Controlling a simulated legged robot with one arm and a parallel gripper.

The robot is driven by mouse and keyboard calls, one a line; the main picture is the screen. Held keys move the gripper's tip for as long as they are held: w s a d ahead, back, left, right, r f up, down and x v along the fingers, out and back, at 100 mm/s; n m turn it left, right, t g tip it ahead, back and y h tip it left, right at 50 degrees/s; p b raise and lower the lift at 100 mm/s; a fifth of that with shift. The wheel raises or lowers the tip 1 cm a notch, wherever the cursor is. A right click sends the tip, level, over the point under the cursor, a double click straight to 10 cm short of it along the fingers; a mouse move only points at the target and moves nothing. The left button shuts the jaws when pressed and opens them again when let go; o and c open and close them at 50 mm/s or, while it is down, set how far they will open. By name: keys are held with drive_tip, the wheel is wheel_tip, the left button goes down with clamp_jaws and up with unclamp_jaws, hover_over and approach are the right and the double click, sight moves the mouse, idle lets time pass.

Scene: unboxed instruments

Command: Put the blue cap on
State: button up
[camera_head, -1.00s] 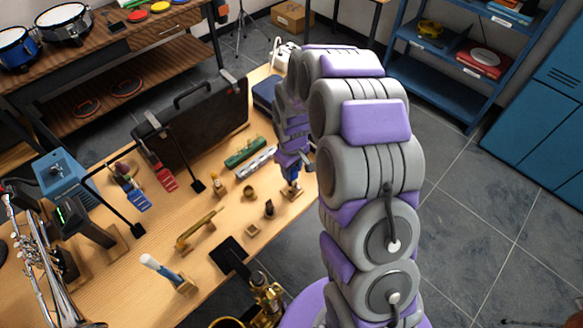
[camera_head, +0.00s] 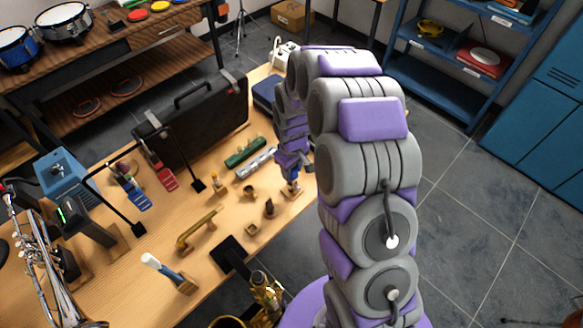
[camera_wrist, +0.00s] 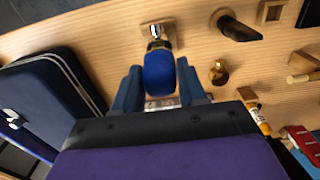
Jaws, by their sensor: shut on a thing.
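The blue cap (camera_wrist: 158,72) sits between the two fingers of my gripper (camera_wrist: 158,88) in the wrist view. The fingers are shut on it from both sides. Just past the cap's far end is a shiny metal piece (camera_wrist: 156,45) on a small wooden stand (camera_wrist: 153,28). The cap and the metal piece line up in this view; I cannot tell whether they touch. In the head view, my gripper (camera_head: 292,165) is low over the wooden stand (camera_head: 292,191) at the table's right edge. The cap is hard to make out there.
A dark mouthpiece (camera_wrist: 236,27) and a small brass piece (camera_wrist: 218,72) stand close by. A green harmonica-like bar (camera_head: 245,152) and a silver bar (camera_head: 256,162) lie left of my gripper. A large black case (camera_head: 200,120) stands behind. Floor is open to the right.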

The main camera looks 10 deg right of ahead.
drive_tip(key=shift+f, duration=1.6)
idle(0.6)
idle(0.4)
drive_tip(key=o, duration=1.2)
drive_tip(key=shift+c, duration=0.9)
drive_tip(key=shift+r, duration=0.1)
drive_tip(key=shift+r+p, duration=1.25)
drive_tip(key=shift+r, duration=1.7)
